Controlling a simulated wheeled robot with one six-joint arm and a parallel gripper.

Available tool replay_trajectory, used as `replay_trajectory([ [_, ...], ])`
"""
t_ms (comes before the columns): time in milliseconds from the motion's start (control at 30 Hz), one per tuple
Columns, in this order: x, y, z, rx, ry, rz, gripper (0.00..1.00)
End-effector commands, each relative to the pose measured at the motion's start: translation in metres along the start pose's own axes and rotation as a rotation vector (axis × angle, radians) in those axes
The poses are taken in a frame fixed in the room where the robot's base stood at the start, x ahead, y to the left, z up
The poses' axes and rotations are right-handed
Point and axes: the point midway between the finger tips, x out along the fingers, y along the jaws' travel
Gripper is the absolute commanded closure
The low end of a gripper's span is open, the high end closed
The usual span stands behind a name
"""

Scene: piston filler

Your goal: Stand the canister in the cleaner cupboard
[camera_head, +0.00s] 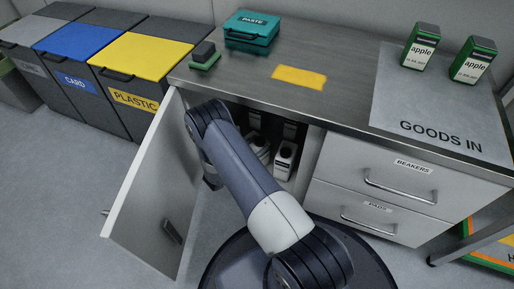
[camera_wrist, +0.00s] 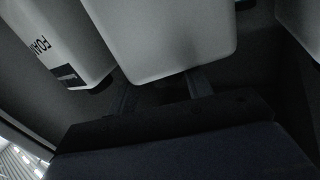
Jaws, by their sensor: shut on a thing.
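The cleaner cupboard (camera_head: 300,178) is under the left part of the counter, with its white door (camera_head: 150,195) swung open. My arm reaches in front of the opening and hides part of the inside. In the wrist view, my gripper (camera_wrist: 163,88) is shut on a plain pale canister (camera_wrist: 165,38), which fills the upper middle of the picture. The canister's far end and what lies beneath it cannot be made out. I cannot separate the held canister from the pale containers in the head view.
A white container labelled FOAM (camera_wrist: 58,40) stands close left of the held canister, and another pale thing (camera_wrist: 302,25) is at right. A white bottle (camera_head: 285,160) shows inside the cupboard. Drawers (camera_head: 400,190) adjoin it on the right; the plastic bin (camera_head: 140,95) is left.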

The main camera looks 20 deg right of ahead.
Motion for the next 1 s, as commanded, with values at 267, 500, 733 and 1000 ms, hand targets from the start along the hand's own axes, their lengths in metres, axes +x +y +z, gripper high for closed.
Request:
replay_trajectory([
  [267, 0.0002, -0.0011, -0.0006, 0.004, 0.004, 0.000, 1.00],
  [500, 0.0001, 0.0001, 0.0034, 0.000, 0.000, 0.000, 0.42],
  [733, 0.0001, 0.0000, 0.0033, 0.000, 0.001, 0.000, 0.30],
  [1000, -0.0076, -0.0009, -0.0007, 0.000, 0.000, -0.002, 0.30],
])
